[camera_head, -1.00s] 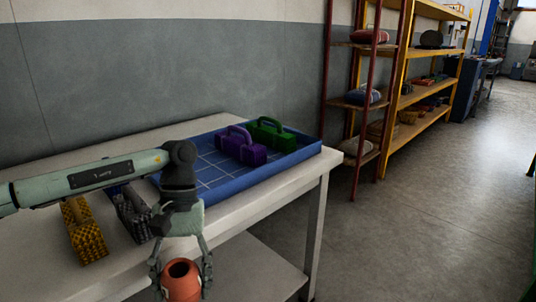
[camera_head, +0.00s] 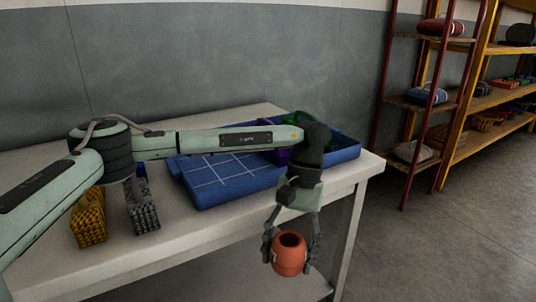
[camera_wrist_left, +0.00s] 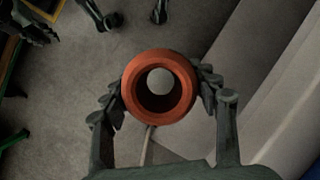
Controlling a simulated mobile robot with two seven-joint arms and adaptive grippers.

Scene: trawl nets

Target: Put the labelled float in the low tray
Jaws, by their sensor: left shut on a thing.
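My left gripper (camera_head: 291,252) is shut on an orange-red, rounded float (camera_head: 289,262) with a round opening on top. The gripper and float hang upright in front of the table's front edge, over the floor. In the left wrist view the float (camera_wrist_left: 159,112) sits between the two fingers, and a pale round patch shows through its hole.
Yellow (camera_head: 89,222) and grey (camera_head: 142,211) textured blocks stand left of the tray on the white table (camera_head: 195,234). Shelves (camera_head: 428,100) stand right.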

